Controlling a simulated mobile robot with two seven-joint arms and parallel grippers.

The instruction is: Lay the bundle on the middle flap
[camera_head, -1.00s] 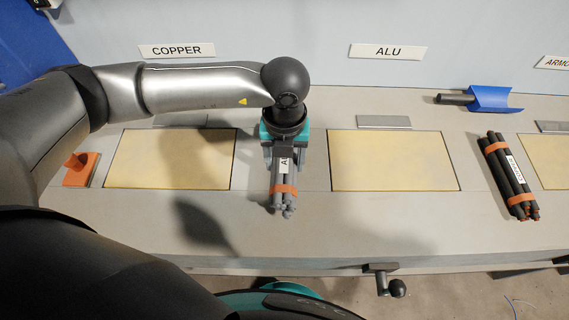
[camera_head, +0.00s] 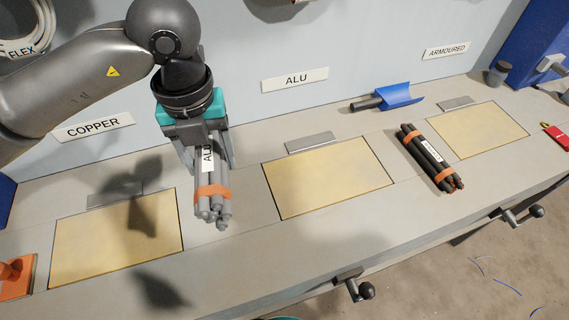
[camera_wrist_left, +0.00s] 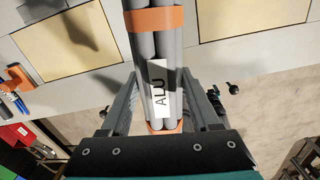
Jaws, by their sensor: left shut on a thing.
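My left gripper (camera_head: 208,160) is shut on a bundle of grey cables (camera_head: 212,202) with orange bands and a white ALU tag. The bundle also shows between the fingers in the left wrist view (camera_wrist_left: 154,45). It is held above the bench, between the left flap and the middle flap. The middle flap (camera_head: 328,177) is a bare yellow panel below the ALU sign (camera_head: 295,79). The left flap (camera_head: 117,238), near the COPPER sign (camera_head: 94,126), carries the arm's shadow. My right gripper is not in view.
A black cable bundle (camera_head: 427,160) with orange bands lies between the middle flap and the right flap (camera_head: 478,129). A blue scoop (camera_head: 398,95) lies behind the middle flap. An orange object (camera_head: 15,275) sits at the left end. A crank handle (camera_head: 360,288) sticks out in front.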

